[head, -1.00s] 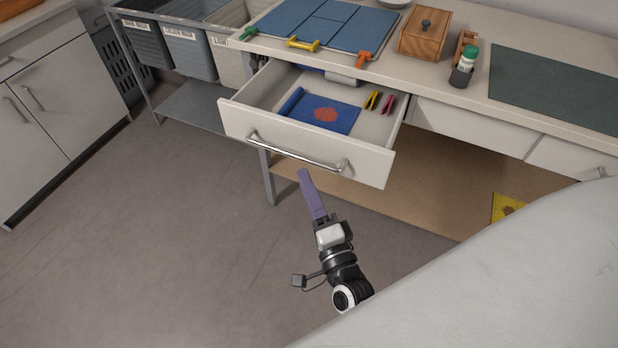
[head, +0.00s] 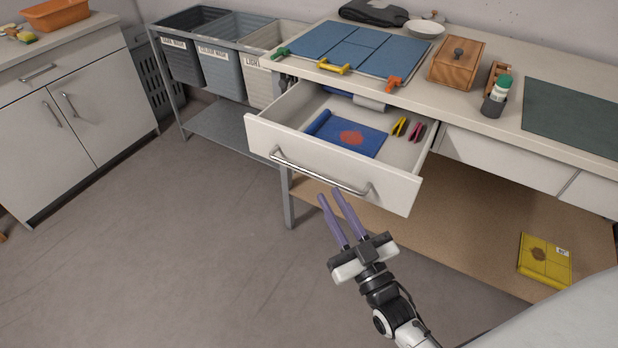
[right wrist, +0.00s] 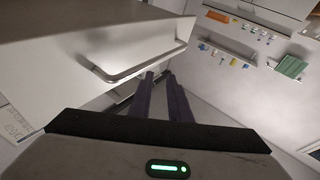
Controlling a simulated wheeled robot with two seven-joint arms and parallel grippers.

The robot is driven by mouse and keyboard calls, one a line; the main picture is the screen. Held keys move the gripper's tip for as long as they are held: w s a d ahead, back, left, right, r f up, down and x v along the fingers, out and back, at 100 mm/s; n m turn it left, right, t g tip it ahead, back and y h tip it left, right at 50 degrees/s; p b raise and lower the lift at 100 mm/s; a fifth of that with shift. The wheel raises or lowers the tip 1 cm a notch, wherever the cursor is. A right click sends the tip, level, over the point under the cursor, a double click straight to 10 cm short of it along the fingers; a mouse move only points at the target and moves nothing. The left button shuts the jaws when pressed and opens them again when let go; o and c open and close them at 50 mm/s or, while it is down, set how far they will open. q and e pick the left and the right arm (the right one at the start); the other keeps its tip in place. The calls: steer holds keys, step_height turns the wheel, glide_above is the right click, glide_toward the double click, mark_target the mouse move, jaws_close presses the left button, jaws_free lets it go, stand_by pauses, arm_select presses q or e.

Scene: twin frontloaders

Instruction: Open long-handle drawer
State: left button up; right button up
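The long-handle drawer (head: 335,165) stands pulled out from under the worktop. Its long metal bar handle (head: 318,172) runs across the front; the handle also shows in the right wrist view (right wrist: 140,68). Inside lie a blue cloth with a red patch (head: 345,134) and yellow and pink clips (head: 408,128). My right gripper (head: 334,204) is just in front of and below the handle. Its two purple fingers are apart with nothing between them, and they look clear of the handle. My left gripper is not in view.
The worktop carries a blue board with clamps (head: 355,48), a wooden box (head: 456,63), a green-capped bottle (head: 499,90) and a dark mat (head: 575,117). Labelled bins (head: 232,65) stand left of the drawer. A yellow packet (head: 545,260) lies on the lower shelf. The floor in front is clear.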

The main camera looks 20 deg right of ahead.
mark_target(308, 171)
steer(key=w+n+y+b, duration=0.1)
steer(key=w+n, duration=0.2)
steer(key=n, duration=0.5)
steer(key=w+a+n+g+y+b, duration=0.1)
steer(key=w+n, duration=0.3)
steer(key=n, duration=0.5)
steer(key=w+n+y+b, duration=0.1)
steer(key=w+n+y, duration=0.2)
steer(key=n, duration=0.6)
steer(key=shift+w+a+r+g, duration=0.15)
steer(key=shift+w+g, duration=0.15)
steer(key=shift+w, duration=0.05)
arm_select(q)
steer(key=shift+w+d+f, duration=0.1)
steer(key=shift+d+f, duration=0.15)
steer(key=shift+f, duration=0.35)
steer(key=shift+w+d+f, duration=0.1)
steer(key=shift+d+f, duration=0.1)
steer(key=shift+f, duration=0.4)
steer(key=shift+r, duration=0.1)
arm_select(e)
jaws_close()
